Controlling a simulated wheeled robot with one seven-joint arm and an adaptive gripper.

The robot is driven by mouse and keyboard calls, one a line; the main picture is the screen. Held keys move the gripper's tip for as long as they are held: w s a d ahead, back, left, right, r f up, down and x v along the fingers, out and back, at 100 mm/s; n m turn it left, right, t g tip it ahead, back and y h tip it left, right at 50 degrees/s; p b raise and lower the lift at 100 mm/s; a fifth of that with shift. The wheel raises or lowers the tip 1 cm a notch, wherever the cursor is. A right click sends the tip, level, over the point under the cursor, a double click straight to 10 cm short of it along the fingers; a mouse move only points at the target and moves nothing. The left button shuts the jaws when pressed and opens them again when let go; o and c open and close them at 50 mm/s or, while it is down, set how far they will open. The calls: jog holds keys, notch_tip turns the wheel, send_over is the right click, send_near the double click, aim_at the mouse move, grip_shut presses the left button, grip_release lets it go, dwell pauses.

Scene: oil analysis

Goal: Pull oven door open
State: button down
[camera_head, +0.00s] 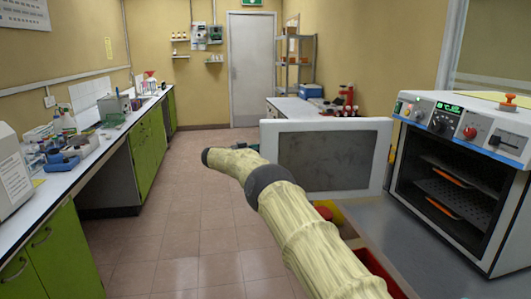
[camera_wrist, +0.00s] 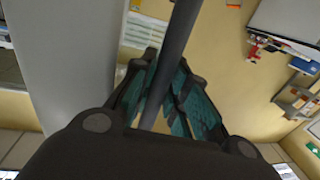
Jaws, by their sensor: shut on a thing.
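The oven (camera_head: 476,118) stands on the counter at the right of the head view. Its door (camera_head: 376,183), a white frame around a dark pane, stands swung wide open to the left. The dark oven inside shows racks with orange strips. My gripper (camera_wrist: 167,62) is shut on a dark bar in the wrist view, which looks like the door handle (camera_wrist: 176,50). Its teal finger pads lie on both sides of the bar. A grey panel beside it is probably the door. In the head view my arm hides most of the gripper.
A red and yellow container (camera_head: 335,212) is partly hidden behind my arm, below the door. A lab bench (camera_head: 98,150) with green cabinets runs along the left. The tiled floor (camera_head: 190,205) between is clear. A grey door (camera_head: 252,70) is at the back.

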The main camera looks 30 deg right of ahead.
jog(key=c, duration=1.7)
grip_release()
jog(key=shift+d, duration=0.1)
jog(key=shift+o, duration=0.2)
jog(key=a, duration=0.7)
jog(key=shift+w+a, duration=0.3)
jog(key=shift+w, duration=0.15)
